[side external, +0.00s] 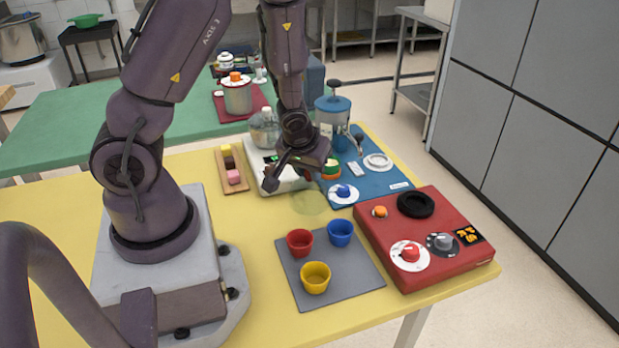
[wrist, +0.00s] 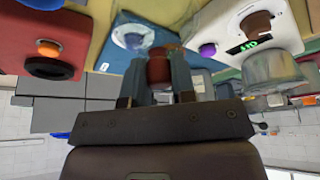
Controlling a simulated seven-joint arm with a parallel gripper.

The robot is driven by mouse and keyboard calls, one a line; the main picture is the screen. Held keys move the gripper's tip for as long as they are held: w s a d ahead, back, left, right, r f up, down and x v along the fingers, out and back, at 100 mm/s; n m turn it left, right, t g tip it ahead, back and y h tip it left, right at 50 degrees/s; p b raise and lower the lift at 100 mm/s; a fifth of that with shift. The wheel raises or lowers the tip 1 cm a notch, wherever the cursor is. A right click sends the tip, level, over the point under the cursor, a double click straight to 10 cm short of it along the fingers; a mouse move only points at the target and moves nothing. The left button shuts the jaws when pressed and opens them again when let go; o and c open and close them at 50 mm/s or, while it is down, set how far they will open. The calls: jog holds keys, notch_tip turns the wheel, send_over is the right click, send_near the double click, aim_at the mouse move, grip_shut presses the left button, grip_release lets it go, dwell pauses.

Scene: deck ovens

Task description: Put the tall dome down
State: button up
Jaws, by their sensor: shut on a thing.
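My gripper (wrist: 160,56) is shut on a red-brown knob between its fingers in the wrist view. In the side external view a faint, see-through, greenish rounded shape, which looks like the tall dome (side external: 308,204), shows just below my gripper (side external: 303,180). It is over the yellow table between the white appliance and the grey mat. Its outline is too faint to tell whether its rim touches the table.
A grey mat (side external: 295,268) with red, yellow and blue cups lies in front. A red hob unit (side external: 450,254) stands right, a blue board (side external: 380,187) behind it. A white appliance (side external: 258,170) with a clear pot (side external: 264,132) and a wooden tray (side external: 238,186) stand behind left.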

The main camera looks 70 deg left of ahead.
jog(key=shift+f, duration=1.15)
jog(key=shift+f, duration=0.1)
jog(key=o, duration=0.8)
jog(key=s+d+r+m+h, duration=0.1)
jog(key=s+d+r+m, duration=0.2)
jog(key=r, duration=0.6)
jog(key=s+d+r+m+t+h, duration=0.1)
jog(key=s+d+r+m, duration=0.2)
jog(key=d+r, duration=0.3)
jog(key=s+d+r+m+t+h, duration=0.1)
jog(key=s+d+r+m, duration=0.2)
jog(key=r, duration=1)
jog(key=shift+s+d, duration=0.2)
jog(key=shift+d, duration=1.05)
